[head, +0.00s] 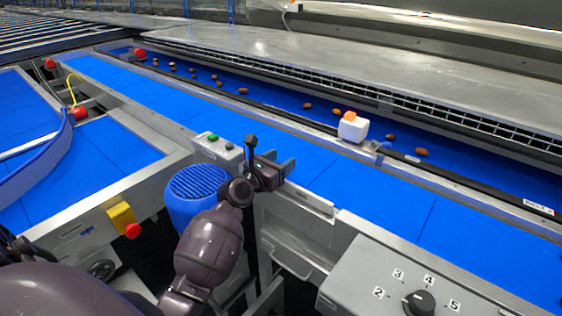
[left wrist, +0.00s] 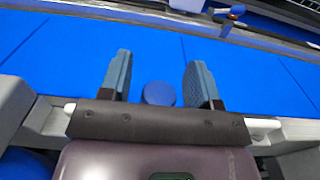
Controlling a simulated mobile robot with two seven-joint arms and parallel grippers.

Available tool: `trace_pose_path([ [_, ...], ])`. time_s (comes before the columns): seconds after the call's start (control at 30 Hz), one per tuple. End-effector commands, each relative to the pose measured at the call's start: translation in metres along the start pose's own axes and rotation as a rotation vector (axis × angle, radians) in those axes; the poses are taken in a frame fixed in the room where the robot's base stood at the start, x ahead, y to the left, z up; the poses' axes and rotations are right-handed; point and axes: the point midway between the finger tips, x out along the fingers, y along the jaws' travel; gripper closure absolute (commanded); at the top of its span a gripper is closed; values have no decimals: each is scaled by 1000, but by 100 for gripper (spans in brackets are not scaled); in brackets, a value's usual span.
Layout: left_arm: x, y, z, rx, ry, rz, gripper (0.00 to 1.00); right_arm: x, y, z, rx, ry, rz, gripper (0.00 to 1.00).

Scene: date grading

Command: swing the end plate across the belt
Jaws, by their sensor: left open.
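My left gripper (head: 281,166) is open at the near edge of the blue belt (head: 345,185). In the left wrist view the two blue-grey fingers (left wrist: 157,66) stand apart over the belt (left wrist: 75,45). A round blue knob (left wrist: 158,94) shows between the finger bases, close to the palm; no finger visibly touches it. I cannot make out the end plate for certain in either view. My wrist and fingers hide part of the belt's near edge. My right gripper is not in view.
A second belt behind carries several brown dates (head: 422,152). A white box with an orange top (head: 352,127) stands on the rail between the belts. A numbered dial panel (head: 385,280) is at the lower right. A button box (head: 218,150) and blue drum (head: 196,190) sit beside my arm.

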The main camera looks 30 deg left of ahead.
Motion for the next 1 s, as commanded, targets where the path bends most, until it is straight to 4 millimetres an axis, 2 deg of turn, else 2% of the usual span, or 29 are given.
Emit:
trace_pose_path([
  [0.33,4,0,0,1,0,1,43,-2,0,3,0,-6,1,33],
  [0.7,4,0,0,1,0,1,99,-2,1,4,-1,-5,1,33],
  [1.0,10,0,-1,2,1,-32,100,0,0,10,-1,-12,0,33],
])
